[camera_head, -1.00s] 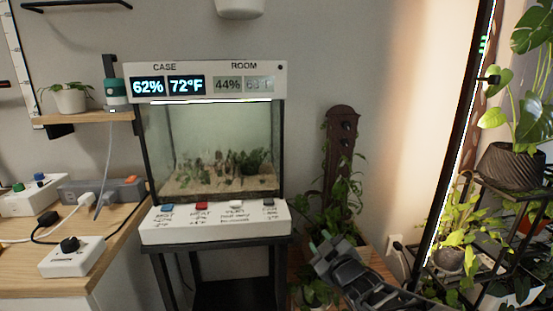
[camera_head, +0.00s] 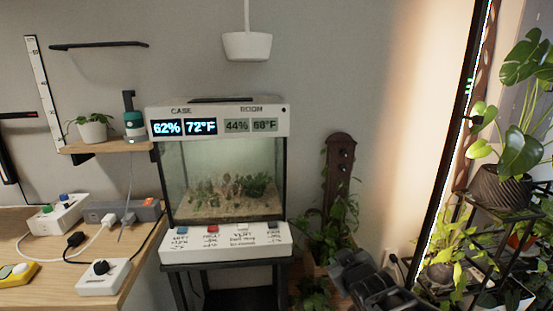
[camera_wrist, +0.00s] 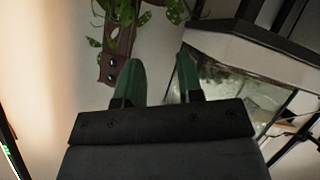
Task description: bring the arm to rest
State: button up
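My gripper (camera_wrist: 158,65) shows in the wrist view with its two green fingers apart and nothing between them. Beyond the fingers are a brown wooden plant support (camera_wrist: 117,50) and, on the right, the lit glass case (camera_wrist: 222,88), both apart from the fingers. In the head view my dark arm is folded at the lower right, in front of the leafy plant. The fingers cannot be made out in that view.
The glass case (camera_head: 222,180) stands on a black stand left of my arm. A plant rack (camera_head: 500,215) stands at the right. A wooden bench (camera_head: 50,222) with control boxes is at the left. A white pot (camera_head: 247,46) hangs above.

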jog(key=s+r+m+g+p, duration=0.6)
jog(key=s+r+g+p, duration=0.3)
jog(key=s+r+p, duration=0.6)
notch_tip(320, 180, up, 3)
jog(key=p, duration=0.5)
jog(key=shift+s, duration=0.1)
jog(key=shift+c, duration=0.2)
